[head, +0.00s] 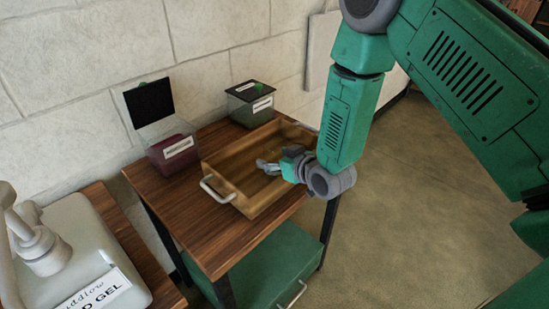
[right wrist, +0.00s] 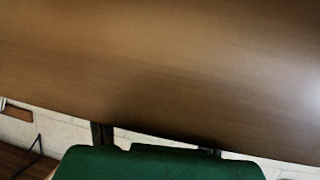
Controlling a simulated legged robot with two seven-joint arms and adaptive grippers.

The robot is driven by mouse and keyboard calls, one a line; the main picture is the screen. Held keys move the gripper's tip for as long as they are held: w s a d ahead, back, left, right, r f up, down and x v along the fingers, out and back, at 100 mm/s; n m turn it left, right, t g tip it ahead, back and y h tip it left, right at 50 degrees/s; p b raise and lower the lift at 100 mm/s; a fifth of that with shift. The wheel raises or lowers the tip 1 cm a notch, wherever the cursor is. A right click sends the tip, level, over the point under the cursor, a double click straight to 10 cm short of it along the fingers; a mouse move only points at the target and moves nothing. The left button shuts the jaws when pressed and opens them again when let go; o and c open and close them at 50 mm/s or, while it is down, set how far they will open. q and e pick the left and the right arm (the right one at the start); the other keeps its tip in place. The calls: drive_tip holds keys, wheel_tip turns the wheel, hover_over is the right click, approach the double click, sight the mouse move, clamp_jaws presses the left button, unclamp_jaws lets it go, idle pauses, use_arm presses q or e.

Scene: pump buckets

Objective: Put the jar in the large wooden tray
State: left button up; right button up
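The large wooden tray (head: 238,198) sits on a small wooden table and has a pale handle at its front left. Two square clear containers could be the jar. One (head: 172,150) holds something dark red, and its black lid stands open. The other (head: 251,108) is closed, with a dark lid and a white label, behind the tray. My right gripper (head: 264,166) reaches over the tray, its grey fingers low inside the rim. I cannot tell whether they are apart. I see nothing clearly held. The right wrist view shows a close wooden surface (right wrist: 150,75). My left gripper is out of view.
The table top (head: 212,250) has a clear front strip. A green drawer unit (head: 270,262) is below it. A large white pump bottle (head: 75,255) stands on another wooden surface at the lower left. A stone wall (head: 80,60) is behind; open floor (head: 420,200) lies right.

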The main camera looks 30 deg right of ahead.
drive_tip(key=v, duration=1.2)
drive_tip(key=s+a+f+g+h, duration=0.1)
drive_tip(key=s+f+g, duration=0.5)
drive_tip(key=s+f, duration=0.4)
drive_tip(key=s+a+f+m+g+h, duration=0.1)
drive_tip(key=s+f+g, duration=0.5)
drive_tip(key=s+f, duration=0.4)
drive_tip(key=s, duration=0.6)
drive_tip(key=shift+s+g+p, duration=0.15)
drive_tip(key=shift+g+p, duration=0.15)
drive_tip(key=shift+p, duration=0.05)
drive_tip(key=shift+s+a+f, duration=0.1)
